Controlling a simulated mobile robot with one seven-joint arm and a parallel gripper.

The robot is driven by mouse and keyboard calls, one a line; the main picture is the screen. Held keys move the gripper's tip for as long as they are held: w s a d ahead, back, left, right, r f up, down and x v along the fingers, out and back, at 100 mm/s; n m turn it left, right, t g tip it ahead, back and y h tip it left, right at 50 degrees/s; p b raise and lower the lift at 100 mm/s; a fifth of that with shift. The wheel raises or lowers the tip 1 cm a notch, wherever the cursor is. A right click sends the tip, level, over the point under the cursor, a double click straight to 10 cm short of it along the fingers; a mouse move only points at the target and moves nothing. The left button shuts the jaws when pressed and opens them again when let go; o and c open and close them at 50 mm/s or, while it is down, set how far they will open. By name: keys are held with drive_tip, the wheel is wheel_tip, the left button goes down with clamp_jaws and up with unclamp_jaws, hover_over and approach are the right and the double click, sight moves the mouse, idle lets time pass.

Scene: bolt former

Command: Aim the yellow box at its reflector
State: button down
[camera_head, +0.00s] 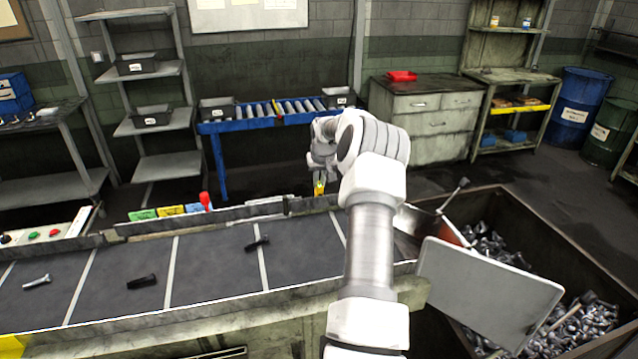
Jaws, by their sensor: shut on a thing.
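My arm comes up from the bottom of the picture and hides part of the conveyor and rail to the right of the box. The box is too small to tell which way its face points. I cannot make out its reflector for sure.
The dark conveyor belt (205,268) carries several loose bolts (141,282). Green, yellow and blue labels and a red-topped part (206,201) stand along its far rail. A grey chute plate (488,295) and a bin (545,225) of bolts are at the right.

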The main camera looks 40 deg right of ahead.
drive_tip(key=shift+n, duration=0.4)
drive_tip(key=c, duration=0.9)
unclamp_jaws()
drive_tip(key=shift+c, duration=0.2)
drive_tip(key=shift+r, duration=0.1)
drive_tip(key=b+v, duration=0.2)
drive_tip(key=v, duration=1.5)
drive_tip(key=shift+s+d+r+b, duration=0.2)
drive_tip(key=shift+d+b, duration=0.1)
drive_tip(key=shift+b, duration=0.1)
